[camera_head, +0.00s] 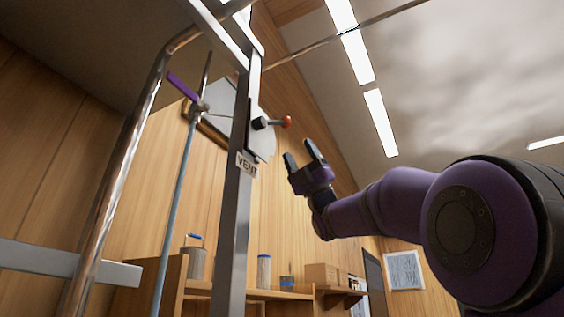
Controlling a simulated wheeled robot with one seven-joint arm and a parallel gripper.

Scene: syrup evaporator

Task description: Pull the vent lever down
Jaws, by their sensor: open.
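A bent shiny pipe (125,165) and a thin rod (178,200) with a purple handle (183,86) stand left of the post. A wooden shelf (280,293) with cans and boxes is behind. Right of the gripper, above my arm, is free room.

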